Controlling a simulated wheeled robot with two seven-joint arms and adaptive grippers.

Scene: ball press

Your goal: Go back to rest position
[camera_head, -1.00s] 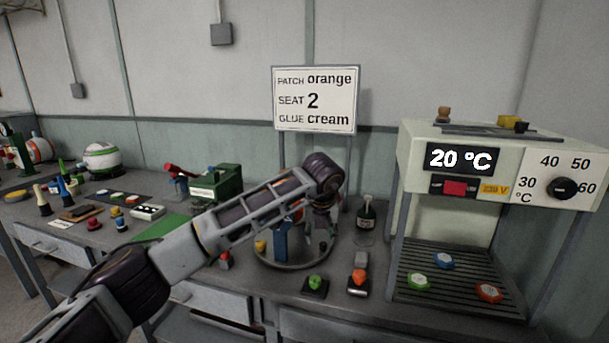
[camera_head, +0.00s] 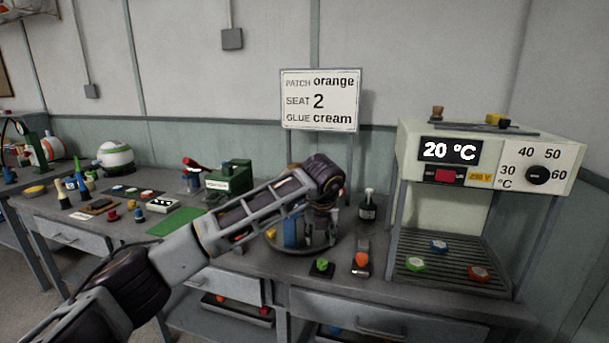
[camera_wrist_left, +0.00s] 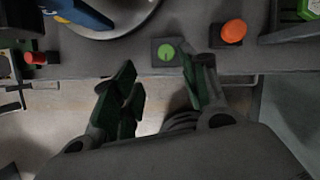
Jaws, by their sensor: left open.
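My left arm reaches in from the lower left of the head view, and its gripper (camera_head: 320,222) points down near the round metal tray, partly hidden by my own wrist. In the left wrist view the left gripper (camera_wrist_left: 160,88) has its two dark green fingers spread apart with nothing between them. The fingers lie over the bench's front edge, just short of a green button on a dark base (camera_wrist_left: 166,52). My right gripper is not in view.
A round tray (camera_head: 272,241) with a blue part stands beside my gripper. A green button (camera_head: 322,265) and an orange-topped device (camera_head: 362,260) sit at the bench front. A heater press (camera_head: 410,150) reading 20 °C stands right. A sign (camera_head: 320,123) stands behind.

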